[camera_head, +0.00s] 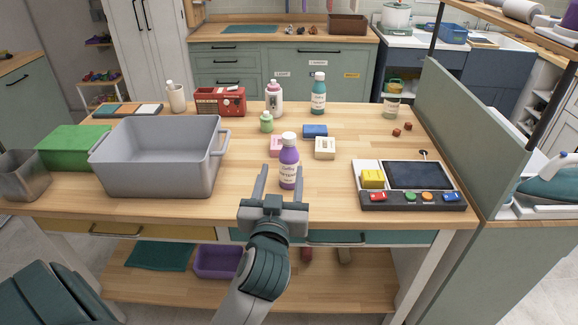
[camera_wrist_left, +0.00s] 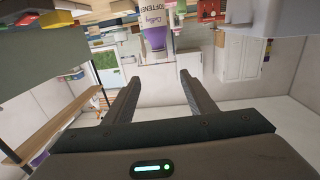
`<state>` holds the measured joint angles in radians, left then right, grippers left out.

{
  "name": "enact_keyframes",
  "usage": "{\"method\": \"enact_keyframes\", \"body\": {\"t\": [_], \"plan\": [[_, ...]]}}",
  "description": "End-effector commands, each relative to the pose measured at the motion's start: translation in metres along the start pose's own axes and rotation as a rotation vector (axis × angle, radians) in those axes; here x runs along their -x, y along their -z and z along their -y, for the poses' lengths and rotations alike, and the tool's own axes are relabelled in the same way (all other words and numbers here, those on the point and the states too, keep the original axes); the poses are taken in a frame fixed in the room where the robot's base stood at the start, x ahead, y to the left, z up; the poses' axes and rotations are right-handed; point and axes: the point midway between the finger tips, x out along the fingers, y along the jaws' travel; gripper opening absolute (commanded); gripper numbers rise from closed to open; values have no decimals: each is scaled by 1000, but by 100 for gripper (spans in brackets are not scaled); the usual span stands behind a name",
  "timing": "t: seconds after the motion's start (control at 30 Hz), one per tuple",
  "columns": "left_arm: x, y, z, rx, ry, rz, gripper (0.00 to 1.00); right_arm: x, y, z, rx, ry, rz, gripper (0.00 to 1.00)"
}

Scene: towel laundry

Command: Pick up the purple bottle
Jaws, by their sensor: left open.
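The purple bottle (camera_head: 289,162) stands upright near the front edge of the wooden table, with a white cap and a pale label. My left gripper (camera_head: 281,170) is open in front of it, at the table's front edge, with its fingers pointing toward the bottle. In the left wrist view, which is upside down, the bottle (camera_wrist_left: 155,37) shows ahead of the open fingers (camera_wrist_left: 159,77), roughly in line with the gap. The fingers hold nothing; the bottle appears beyond their tips. My right gripper is not in view.
A grey bin (camera_head: 155,165) stands at the left. A control panel (camera_head: 412,198) lies at the right. The tabletop between bottle and panel is clear.

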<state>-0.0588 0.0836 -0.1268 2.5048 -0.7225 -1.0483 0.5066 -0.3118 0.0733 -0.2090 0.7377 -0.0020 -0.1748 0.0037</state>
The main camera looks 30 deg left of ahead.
Motion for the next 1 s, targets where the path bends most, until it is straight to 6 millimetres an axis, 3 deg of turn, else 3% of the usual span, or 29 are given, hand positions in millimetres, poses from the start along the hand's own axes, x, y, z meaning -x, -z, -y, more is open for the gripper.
{"method": "enact_keyframes", "body": {"t": [0.2, 0.27, 0.4, 0.63, 0.8, 1.0], "plan": [[-24, -1, 0, -4, 1, -3, 51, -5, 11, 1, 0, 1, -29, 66], [-34, 2, 0, -5, 1, 0, 51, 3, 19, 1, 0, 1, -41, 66], [-58, 2, 0, -5, 0, 0, 51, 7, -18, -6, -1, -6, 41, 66], [-95, 1, 0, -4, 1, 1, 51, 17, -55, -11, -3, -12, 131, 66], [-114, 0, 0, -3, 0, 1, 51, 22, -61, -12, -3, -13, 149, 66], [-119, -2, 0, -1, -1, 1, 51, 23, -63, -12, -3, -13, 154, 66]]}}
